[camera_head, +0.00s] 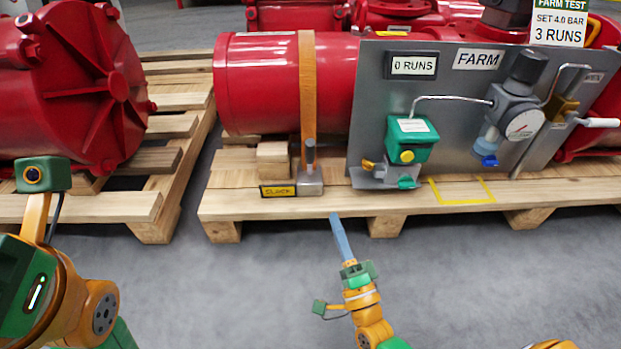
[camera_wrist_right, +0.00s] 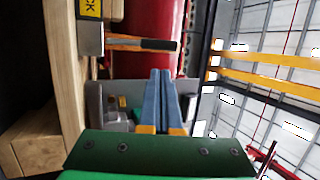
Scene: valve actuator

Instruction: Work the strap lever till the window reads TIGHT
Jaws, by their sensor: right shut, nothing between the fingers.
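The strap lever (camera_head: 310,153) is a short dark handle standing up from a metal ratchet block (camera_head: 311,184) on the pallet's front edge. An orange strap (camera_head: 307,85) runs from there up over the red cylinder. The yellow window (camera_head: 278,191) left of the block appears to read SLACK. My right gripper (camera_head: 334,216) is shut and empty, in front of the pallet, below and right of the lever. In the right wrist view the shut blue fingers (camera_wrist_right: 161,73) are apart from the lever (camera_wrist_right: 158,44). My left arm shows at the left, its fingers out of sight.
A grey panel (camera_head: 372,140) right of the lever carries a green box (camera_head: 410,140), a gauge (camera_head: 523,125) and a counter reading 0 RUNS (camera_head: 413,66). Wooden blocks (camera_head: 273,161) sit left of the lever. The floor (camera_head: 250,285) before the pallet is clear.

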